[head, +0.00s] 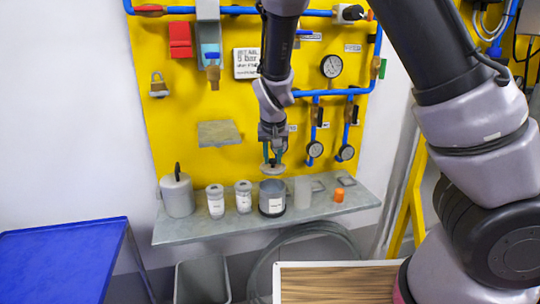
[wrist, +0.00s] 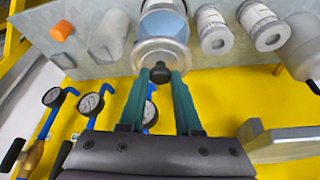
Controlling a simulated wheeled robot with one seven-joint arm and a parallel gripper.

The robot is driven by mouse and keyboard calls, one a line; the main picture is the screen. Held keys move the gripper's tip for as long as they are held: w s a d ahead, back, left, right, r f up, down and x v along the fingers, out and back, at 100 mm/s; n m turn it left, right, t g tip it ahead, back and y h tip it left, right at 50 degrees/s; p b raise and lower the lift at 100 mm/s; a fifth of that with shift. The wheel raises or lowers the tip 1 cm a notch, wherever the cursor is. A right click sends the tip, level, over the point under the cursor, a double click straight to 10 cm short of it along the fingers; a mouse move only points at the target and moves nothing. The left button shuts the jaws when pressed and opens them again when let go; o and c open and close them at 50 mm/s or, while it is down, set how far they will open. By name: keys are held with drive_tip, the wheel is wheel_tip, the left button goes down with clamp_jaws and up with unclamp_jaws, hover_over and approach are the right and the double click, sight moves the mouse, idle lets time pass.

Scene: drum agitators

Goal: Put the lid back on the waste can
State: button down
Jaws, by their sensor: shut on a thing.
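The waste can (head: 272,206) is a dark grey open can with a white label, upright near the middle of the shelf. My gripper (head: 272,158) points down above it. In the wrist view the green fingers (wrist: 160,82) are shut on the black knob of the lid (wrist: 162,49). The lid is a round, light metal disc, which also shows below my gripper in the head view (head: 272,171). The lid hangs above the can, apart from its rim. In the wrist view it covers part of the can's opening, and the bluish interior (wrist: 164,25) shows beyond it.
The grey shelf (head: 225,229) also bears two white jars (head: 215,202) and a grey canister (head: 178,197) on the left, and a pale cylinder (head: 303,193) and an orange cap (head: 339,195) on the right. A yellow panel with pipes and gauges (head: 331,66) stands behind.

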sight(272, 168)
drive_tip(key=shift+f, duration=2.35)
drive_tip(key=shift+f, duration=0.15)
idle(0.3)
drive_tip(key=c, duration=0.5)
unclamp_jaws()
drive_tip(key=shift+o, duration=0.2)
drive_tip(key=o, duration=0.4)
drive_tip(key=shift+a, duration=0.1)
drive_tip(key=shift+r, duration=3.55)
